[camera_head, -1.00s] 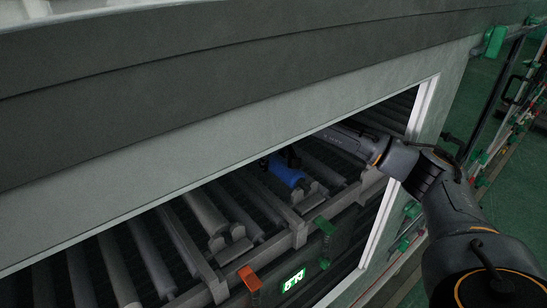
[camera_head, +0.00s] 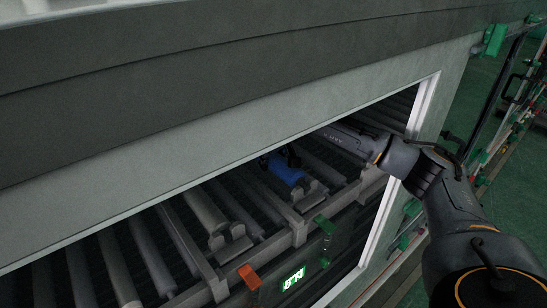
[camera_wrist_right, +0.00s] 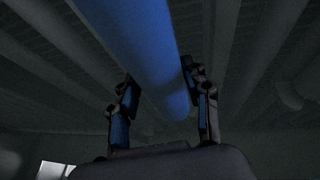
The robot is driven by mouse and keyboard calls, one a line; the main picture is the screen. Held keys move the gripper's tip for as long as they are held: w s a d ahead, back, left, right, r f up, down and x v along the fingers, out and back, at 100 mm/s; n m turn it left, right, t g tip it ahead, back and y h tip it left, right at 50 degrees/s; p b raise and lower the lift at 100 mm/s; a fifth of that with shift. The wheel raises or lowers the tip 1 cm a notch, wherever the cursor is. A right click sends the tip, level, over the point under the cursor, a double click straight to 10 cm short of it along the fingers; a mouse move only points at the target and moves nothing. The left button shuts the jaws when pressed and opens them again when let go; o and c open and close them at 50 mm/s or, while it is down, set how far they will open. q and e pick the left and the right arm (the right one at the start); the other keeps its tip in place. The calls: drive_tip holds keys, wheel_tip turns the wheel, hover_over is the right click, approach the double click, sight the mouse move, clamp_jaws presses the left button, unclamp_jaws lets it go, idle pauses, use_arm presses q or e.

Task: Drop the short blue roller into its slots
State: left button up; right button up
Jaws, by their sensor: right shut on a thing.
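The short blue roller (camera_head: 286,172) is inside the machine opening, above or among the grey rollers, in the head view. In the right wrist view the blue roller (camera_wrist_right: 133,45) runs from the top edge down between two dark fingers. My right gripper (camera_head: 292,157) is small and dark at the roller; in the wrist view the gripper (camera_wrist_right: 160,95) is shut on it. The grey slot brackets (camera_head: 312,190) sit by the roller's near end. Whether the roller ends touch the slots cannot be told. My left gripper is not in view.
Grey rollers (camera_head: 150,258) lie in a row along the conveyor frame (camera_head: 298,235). The grey machine wall (camera_head: 200,135) overhangs the opening. A white door-frame edge (camera_head: 425,105) stands close to my right arm. Orange (camera_head: 250,276) and green (camera_head: 323,225) handles stick out in front.

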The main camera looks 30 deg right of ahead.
drive_tip(key=shift+f+b, duration=0.7)
drive_tip(key=shift+f, duration=0.35)
drive_tip(key=o, duration=1.3)
drive_tip(key=shift+o, duration=0.2)
drive_tip(key=shift+r, duration=0.15)
drive_tip(key=v, duration=1.2)
